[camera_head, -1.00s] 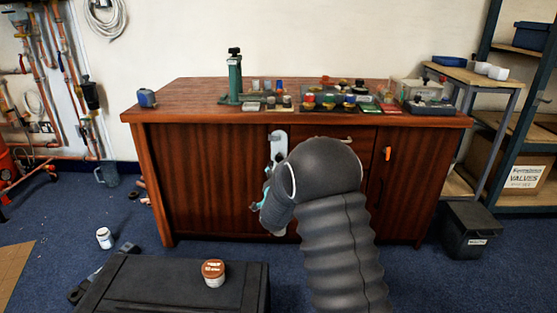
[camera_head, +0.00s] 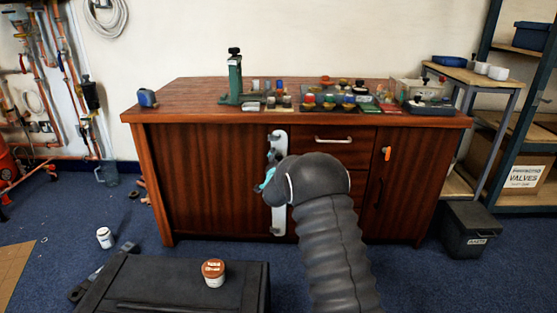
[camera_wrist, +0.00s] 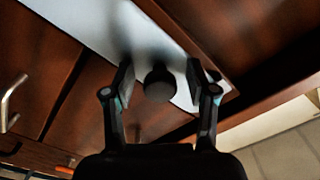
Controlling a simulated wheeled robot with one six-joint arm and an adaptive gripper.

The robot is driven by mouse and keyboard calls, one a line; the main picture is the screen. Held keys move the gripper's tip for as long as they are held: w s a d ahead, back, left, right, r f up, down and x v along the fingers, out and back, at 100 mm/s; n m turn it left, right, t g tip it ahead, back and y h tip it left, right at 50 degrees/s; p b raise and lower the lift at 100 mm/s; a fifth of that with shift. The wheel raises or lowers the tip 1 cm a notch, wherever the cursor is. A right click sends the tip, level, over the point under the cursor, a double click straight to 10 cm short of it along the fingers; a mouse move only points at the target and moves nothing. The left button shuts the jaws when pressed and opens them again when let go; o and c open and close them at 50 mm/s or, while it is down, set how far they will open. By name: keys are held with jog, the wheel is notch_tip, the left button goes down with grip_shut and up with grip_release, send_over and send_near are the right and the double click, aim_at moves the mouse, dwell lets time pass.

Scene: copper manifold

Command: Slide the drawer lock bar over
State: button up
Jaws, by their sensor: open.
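The lock bar (camera_head: 279,220) is a pale metal strip standing upright on the cabinet front, left of the drawers. Its middle is hidden behind my arm in the head view. In the wrist view the bar (camera_wrist: 92,28) runs diagonally, and a dark round knob (camera_wrist: 158,86) stands out from it. My gripper (camera_wrist: 160,72) is open, with one finger on each side of the knob. I cannot tell whether either finger touches it. In the head view my gripper (camera_head: 267,180) is at the bar's mid height, partly hidden by my wrist.
The wooden cabinet (camera_head: 210,190) has a drawer handle (camera_head: 333,141) right of the bar and an orange tag (camera_head: 387,153) on its right door. A black case (camera_head: 140,280) with a jar (camera_head: 213,272) on it stands in front. Blue floor lies between them.

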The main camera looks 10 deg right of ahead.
grip_shut()
jog(key=shift+d, duration=0.1)
jog(key=d+b, duration=0.3)
jog(key=shift+s+d+f, duration=0.15)
jog(key=shift+s+d, duration=0.15)
jog(key=shift+s, duration=0.1)
jog(key=shift+d, duration=0.1)
